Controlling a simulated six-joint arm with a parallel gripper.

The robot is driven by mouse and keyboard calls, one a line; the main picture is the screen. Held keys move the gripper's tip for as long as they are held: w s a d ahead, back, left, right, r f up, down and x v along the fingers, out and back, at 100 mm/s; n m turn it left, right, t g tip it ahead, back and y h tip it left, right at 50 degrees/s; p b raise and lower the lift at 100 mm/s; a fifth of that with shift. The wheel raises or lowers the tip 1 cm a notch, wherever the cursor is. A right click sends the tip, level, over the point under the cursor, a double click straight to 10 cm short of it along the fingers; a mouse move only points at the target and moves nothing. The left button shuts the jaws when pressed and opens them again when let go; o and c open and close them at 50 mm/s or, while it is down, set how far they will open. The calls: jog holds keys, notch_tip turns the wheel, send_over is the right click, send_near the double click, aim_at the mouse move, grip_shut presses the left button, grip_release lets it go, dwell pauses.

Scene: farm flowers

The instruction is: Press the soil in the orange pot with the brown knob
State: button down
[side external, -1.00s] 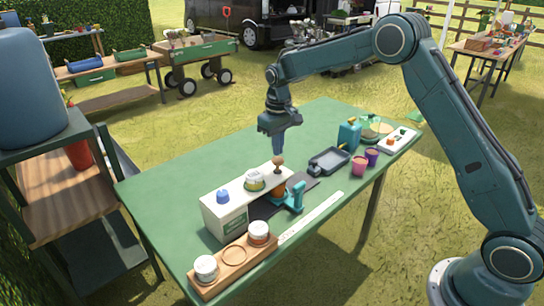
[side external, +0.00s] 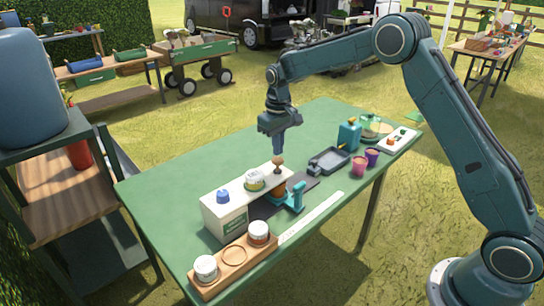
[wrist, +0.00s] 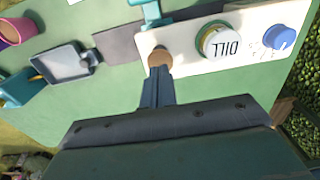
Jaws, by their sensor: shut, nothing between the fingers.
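The brown knob (side external: 277,160) stands on a short stem at the right end of the white box (side external: 228,214). It also shows in the wrist view (wrist: 159,57). The orange pot (side external: 278,188) sits beneath and behind a teal holder (side external: 295,198), and its soil is hidden. My gripper (side external: 280,153) is shut and empty, pointing down, with its tips just above the knob. In the wrist view the fingertips (wrist: 157,74) appear right at the knob's edge; I cannot tell whether they touch it.
A wooden rack (side external: 233,268) with white jars stands in front. A dark tray (side external: 329,160), pink pot (side external: 358,166) and purple pot (side external: 372,157) lie to the right. The table's back left is clear.

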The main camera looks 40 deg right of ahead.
aim_at(278, 159)
jog(key=shift+f, duration=1.8)
jog(key=shift+r, duration=1.8)
jog(key=shift+r, duration=0.1)
notch_tip(278, 159, up, 6)
jog(key=shift+f, duration=0.1)
dwell(0.8)
